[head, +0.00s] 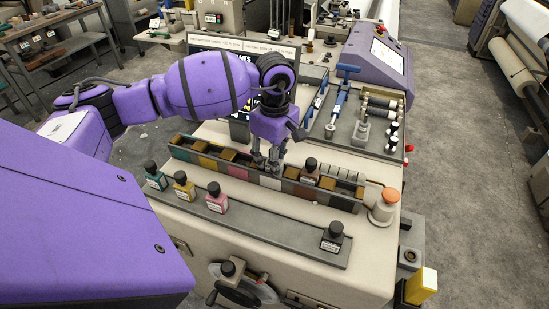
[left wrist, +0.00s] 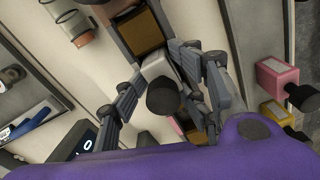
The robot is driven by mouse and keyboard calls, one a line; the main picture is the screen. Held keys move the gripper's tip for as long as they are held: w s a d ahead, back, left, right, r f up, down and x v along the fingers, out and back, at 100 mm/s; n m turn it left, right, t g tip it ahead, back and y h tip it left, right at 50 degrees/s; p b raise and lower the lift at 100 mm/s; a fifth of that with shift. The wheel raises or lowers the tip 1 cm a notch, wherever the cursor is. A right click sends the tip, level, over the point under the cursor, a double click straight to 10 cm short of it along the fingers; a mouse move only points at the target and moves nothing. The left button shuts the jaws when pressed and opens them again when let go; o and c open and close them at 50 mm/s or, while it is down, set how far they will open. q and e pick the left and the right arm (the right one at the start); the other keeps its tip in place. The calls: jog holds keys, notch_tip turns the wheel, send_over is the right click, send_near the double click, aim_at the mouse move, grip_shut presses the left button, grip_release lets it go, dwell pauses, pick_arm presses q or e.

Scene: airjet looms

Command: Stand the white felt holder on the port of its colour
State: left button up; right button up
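The white felt holder (left wrist: 155,66), a white block with a black knob, is between the fingers of my left gripper (left wrist: 157,66) in the left wrist view. The fingertips lie close against both sides of it. In the head view my left gripper (head: 267,164) points down over the long port rack (head: 330,201), at the port with the white front (head: 270,182). The fingers largely hide the holder there, and I cannot tell whether it touches the port floor. My right gripper is not in view.
Green (head: 155,180), yellow (head: 185,190), pink (head: 217,203) and black (head: 331,243) holders stand on the front rail. A brown holder (head: 309,176) stands in the rack, right of my gripper. An orange-topped button (head: 385,204) is at the rack's right end.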

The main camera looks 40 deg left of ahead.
pick_arm(q)
jog(key=shift+s+f, duration=0.15)
notch_tip(320, 180, up, 14)
jog(key=shift+f, duration=0.25)
dwell(0.3)
jog(key=shift+w, duration=0.2)
dwell(1.8)
